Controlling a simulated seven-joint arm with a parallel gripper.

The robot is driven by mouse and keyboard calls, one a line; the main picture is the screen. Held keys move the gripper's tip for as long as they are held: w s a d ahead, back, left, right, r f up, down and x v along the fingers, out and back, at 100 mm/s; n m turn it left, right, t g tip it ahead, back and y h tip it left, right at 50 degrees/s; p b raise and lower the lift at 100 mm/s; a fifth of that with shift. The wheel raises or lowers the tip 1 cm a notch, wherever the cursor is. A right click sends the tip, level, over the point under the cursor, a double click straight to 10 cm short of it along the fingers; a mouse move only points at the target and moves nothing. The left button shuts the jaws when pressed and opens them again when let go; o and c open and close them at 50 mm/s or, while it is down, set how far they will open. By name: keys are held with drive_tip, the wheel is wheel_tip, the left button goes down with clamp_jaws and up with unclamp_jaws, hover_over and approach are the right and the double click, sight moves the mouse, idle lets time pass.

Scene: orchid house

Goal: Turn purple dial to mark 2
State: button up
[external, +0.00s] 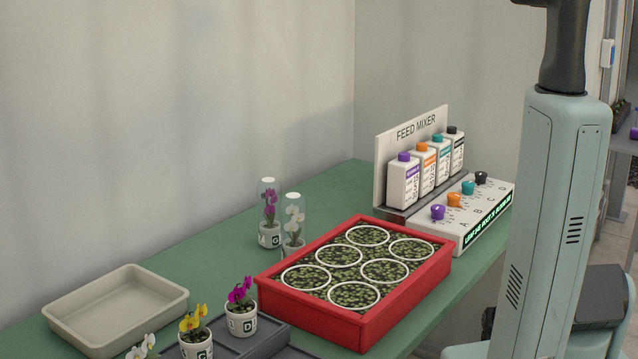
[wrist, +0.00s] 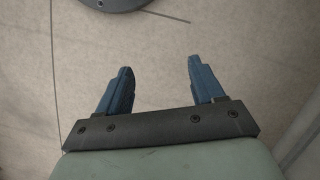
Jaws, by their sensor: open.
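The purple dial (external: 438,212) is the nearest of several coloured knobs on the white feed mixer panel (external: 447,231) at the back right of the green table. The marks around it are too small to read. A green lit display (external: 488,220) runs along the panel's front face. My gripper (wrist: 160,65) shows in the wrist view with its two blue fingers apart and nothing between them. It points at bare floor, away from the dial. The gripper is out of the external view, where my upright arm stands to the right of the mixer.
An orange dial (external: 454,200), a teal dial (external: 468,188) and a black dial (external: 481,178) line up beyond the purple one. Several bottles stand behind them. A red tray (external: 400,306) of round plots sits close to the panel's left. A beige tray (external: 118,308) and potted orchids are further left.

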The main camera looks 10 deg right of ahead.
drive_tip(key=w+d+r+m+t, duration=0.3)
drive_tip(key=w+d+r, duration=0.4)
drive_tip(key=w, duration=0.3)
drive_tip(key=w+d+r+m+t, duration=0.2)
drive_tip(key=w+d+r+m, duration=0.1)
drive_tip(key=w+d+r, duration=0.65)
drive_tip(key=w+d+r+m+t, duration=0.1)
drive_tip(key=w+d+r, duration=0.3)
drive_tip(key=r, duration=0.2)
drive_tip(key=w+d+r+m+t+h, duration=0.1)
drive_tip(key=w+d+r+m+t, duration=0.1)
drive_tip(key=w+d+r, duration=0.35)
drive_tip(key=w+d+r+m+t, duration=0.1)
drive_tip(key=w+d+r, duration=0.15)
drive_tip(key=r, duration=0.55)
wheel_tip(320, 180, up, 22)
drive_tip(key=n+g, duration=0.5)
drive_tip(key=g, duration=0.1)
hover_over(438, 207)
drive_tip(key=shift+h, duration=0.3)
wheel_tip(438, 207, down, 13)
drive_tip(key=shift+w+d+f, duration=0.1)
drive_tip(key=shift+w+f, duration=0.05)
drive_tip(key=shift+f, duration=0.05)
